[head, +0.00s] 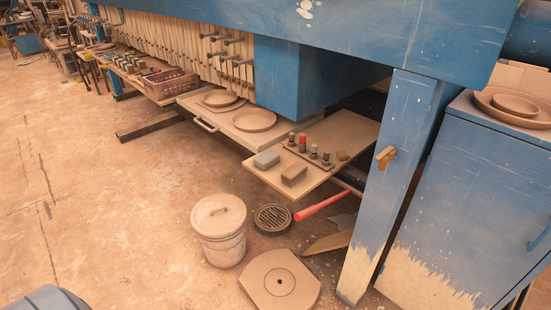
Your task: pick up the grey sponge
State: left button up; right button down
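A small grey block that looks like the grey sponge (267,159) lies near the left front corner of a low wooden board (325,151) under the blue press. A similar brownish block (294,174) lies just to its right, nearer the board's front edge. Both lie flat, with a narrow gap between them. Neither of my grippers shows in the head view.
Several small upright cylinders (302,143) stand behind the blocks. A lidded bucket (219,229), round drain grate (273,219), red-handled tool (322,206) and pale plate (280,281) are on the floor. A blue post (392,180) stands right. The left floor is largely clear.

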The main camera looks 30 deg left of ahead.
aim_at(264, 161)
jog(key=i+j+z, duration=0.1)
jog(key=j, duration=0.35)
jog(key=i+j+z, duration=0.15)
jog(key=j, duration=0.35)
jog(key=i+j+z, duration=0.1)
jog(key=j, duration=0.4)
jog(key=i+j+z, duration=0.15)
jog(key=j, duration=0.35)
jog(key=i+j+z, duration=0.1)
jog(key=j, duration=0.4)
jog(key=i, duration=0.05)
